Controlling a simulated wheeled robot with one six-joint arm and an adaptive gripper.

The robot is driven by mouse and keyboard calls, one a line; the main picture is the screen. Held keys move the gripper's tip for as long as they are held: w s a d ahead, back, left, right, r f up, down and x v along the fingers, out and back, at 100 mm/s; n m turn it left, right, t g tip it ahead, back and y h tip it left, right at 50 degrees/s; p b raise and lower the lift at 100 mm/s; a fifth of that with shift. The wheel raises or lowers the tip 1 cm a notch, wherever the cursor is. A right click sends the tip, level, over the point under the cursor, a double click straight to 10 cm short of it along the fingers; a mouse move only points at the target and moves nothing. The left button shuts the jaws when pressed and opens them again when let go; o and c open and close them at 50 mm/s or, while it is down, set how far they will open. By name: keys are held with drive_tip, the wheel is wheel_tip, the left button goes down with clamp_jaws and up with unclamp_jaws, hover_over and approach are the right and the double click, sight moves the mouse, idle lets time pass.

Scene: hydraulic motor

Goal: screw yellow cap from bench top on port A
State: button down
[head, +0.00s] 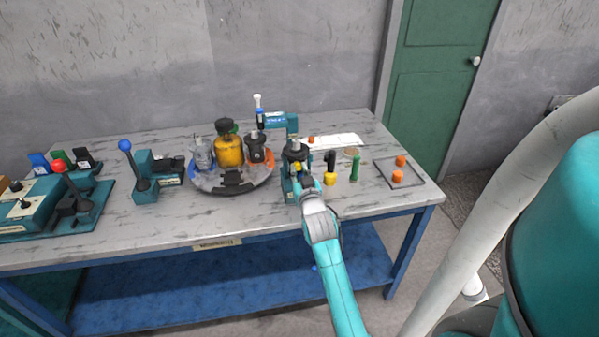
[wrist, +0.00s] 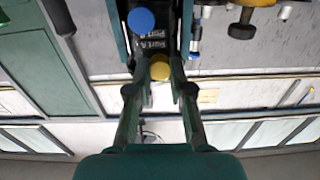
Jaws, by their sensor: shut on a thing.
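In the wrist view, the round yellow cap (wrist: 160,68) sits between the two fingertips of my gripper (wrist: 161,88), which is shut on it. The cap is at the motor block (wrist: 155,48), beside the "Port A" label; I cannot tell whether it touches or is threaded on the port, which is hidden behind it. A blue cap (wrist: 141,20) sits near the "Port B" label. In the head view, my gripper (head: 300,185) is at the front of the teal motor stand (head: 286,188), with a bit of the yellow cap (head: 298,167) showing.
Right of my gripper stand a black-and-yellow tool (head: 330,179) and a green-handled tool (head: 355,166). A tray (head: 413,184) with orange caps (head: 397,176) lies farther right. A round tray (head: 205,187) with a yellow container (head: 229,152) is to the left.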

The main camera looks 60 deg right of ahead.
drive_tip(key=shift+d+m, duration=0.1)
drive_tip(key=shift+m, duration=0.8)
drive_tip(key=c, duration=1.2)
unclamp_jaws()
drive_tip(key=shift+c, duration=0.2)
drive_tip(key=shift+s, duration=0.1)
drive_tip(key=shift+s+a, duration=0.1)
drive_tip(key=shift+a, duration=0.25)
drive_tip(key=n, duration=1)
